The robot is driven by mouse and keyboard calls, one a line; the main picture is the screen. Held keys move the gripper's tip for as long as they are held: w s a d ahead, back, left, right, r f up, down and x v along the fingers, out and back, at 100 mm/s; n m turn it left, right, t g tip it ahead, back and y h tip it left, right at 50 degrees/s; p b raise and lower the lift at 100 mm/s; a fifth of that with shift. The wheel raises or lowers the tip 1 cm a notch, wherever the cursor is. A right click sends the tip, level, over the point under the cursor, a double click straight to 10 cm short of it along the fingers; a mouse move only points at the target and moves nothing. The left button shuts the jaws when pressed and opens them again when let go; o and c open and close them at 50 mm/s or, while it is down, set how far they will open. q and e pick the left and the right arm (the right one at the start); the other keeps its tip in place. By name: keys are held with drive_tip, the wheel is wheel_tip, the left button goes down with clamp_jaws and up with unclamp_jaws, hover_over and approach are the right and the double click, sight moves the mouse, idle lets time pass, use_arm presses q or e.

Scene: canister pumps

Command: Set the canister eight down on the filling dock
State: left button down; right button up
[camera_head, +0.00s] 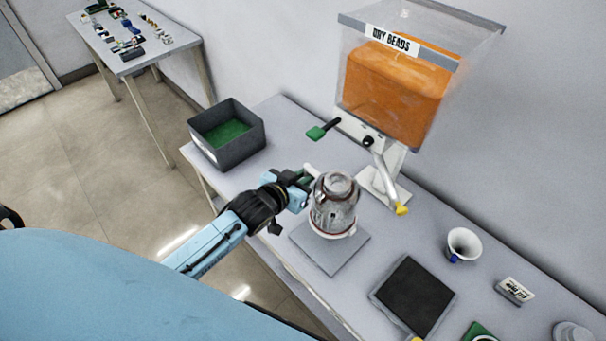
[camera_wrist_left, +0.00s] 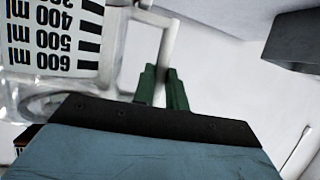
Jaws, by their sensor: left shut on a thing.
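The canister (camera_head: 335,205) is a clear, grey-looking jug with a reddish ring near its base. In the left wrist view, the canister (camera_wrist_left: 60,45) shows black millilitre marks and a pale handle (camera_wrist_left: 165,45). My left gripper (camera_head: 307,186) comes in from the left, with its green fingertips (camera_wrist_left: 163,88) shut on the handle. The canister looks roughly upright over a grey square plate (camera_head: 335,262), perhaps the filling dock; I cannot tell whether it touches. No number eight is readable. My right gripper is not in view.
A dispenser of orange beads (camera_head: 395,95) stands behind, its yellow-tipped spout (camera_head: 401,209) right of the canister. A dark bin (camera_head: 228,155) is at left. A black pad (camera_head: 413,296), a white funnel cup (camera_head: 463,244) and a small sign (camera_head: 515,290) are at right.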

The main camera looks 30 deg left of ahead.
use_arm(q)
wheel_tip(320, 180, down, 6)
drive_tip(key=b, duration=0.3)
drive_tip(key=shift+r, duration=0.15)
idle(0.8)
drive_tip(key=shift+p, duration=0.3)
drive_tip(key=shift+f+b, duration=0.95)
drive_tip(key=shift+f, duration=0.6)
idle(0.4)
drive_tip(key=c, duration=1.3)
unclamp_jaws()
drive_tip(key=shift+c, duration=0.2)
